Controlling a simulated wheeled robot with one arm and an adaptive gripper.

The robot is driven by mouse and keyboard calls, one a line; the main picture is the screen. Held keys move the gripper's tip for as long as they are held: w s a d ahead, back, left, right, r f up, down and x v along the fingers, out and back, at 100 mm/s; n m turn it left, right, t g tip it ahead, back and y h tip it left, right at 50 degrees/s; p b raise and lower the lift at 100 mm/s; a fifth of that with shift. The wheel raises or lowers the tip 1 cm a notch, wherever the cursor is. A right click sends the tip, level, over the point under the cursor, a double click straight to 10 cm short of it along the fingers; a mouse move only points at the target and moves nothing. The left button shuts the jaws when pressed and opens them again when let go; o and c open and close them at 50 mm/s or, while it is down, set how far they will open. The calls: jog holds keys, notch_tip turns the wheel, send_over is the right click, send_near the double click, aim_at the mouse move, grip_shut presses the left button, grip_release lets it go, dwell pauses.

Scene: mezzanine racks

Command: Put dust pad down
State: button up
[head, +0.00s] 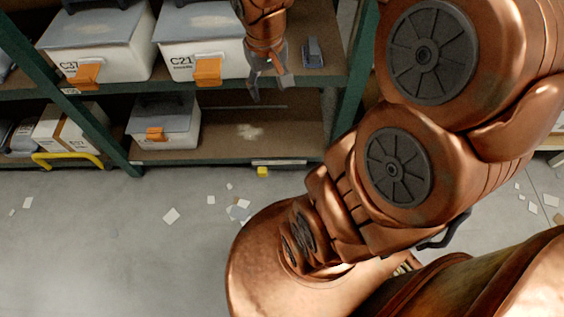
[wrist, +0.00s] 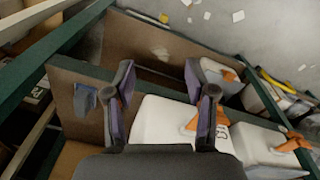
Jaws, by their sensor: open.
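A small blue-grey object that looks like the dust pad (head: 313,52) lies on the upper shelf board, right of my gripper (head: 268,84). It also shows in the wrist view (wrist: 86,99), left of the fingers and apart from them. My gripper (wrist: 160,78) is open, with its two dark fingers spread and nothing between them. In the head view it points down in front of the upper shelf (head: 330,76), between the white C21 box and the pad.
White lidded boxes with orange latches, C21 (head: 217,62) and C37 (head: 108,63), stand left of my gripper. Another box (head: 178,126) sits on the lower shelf (head: 285,145), whose right part is clear. A green upright (head: 350,106) stands at right. Paper scraps litter the floor.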

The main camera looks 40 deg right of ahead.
jog(key=s+a+n+g, duration=0.1)
jog(key=s+a, duration=0.4)
jog(key=s, duration=0.3)
jog(key=s+a+f+n+g, duration=0.1)
jog(key=s+a+g, duration=0.1)
jog(key=s+a, duration=0.3)
jog(key=s, duration=0.4)
jog(key=shift+s+n+g+y, duration=0.2)
jog(key=shift+n+g+y, duration=0.1)
jog(key=shift+a, duration=0.1)
notch_tip(320, 180, up, 16)
jog(key=w+t+p, duration=0.1)
jog(key=p, duration=1.3)
jog(key=shift+p, duration=0.4)
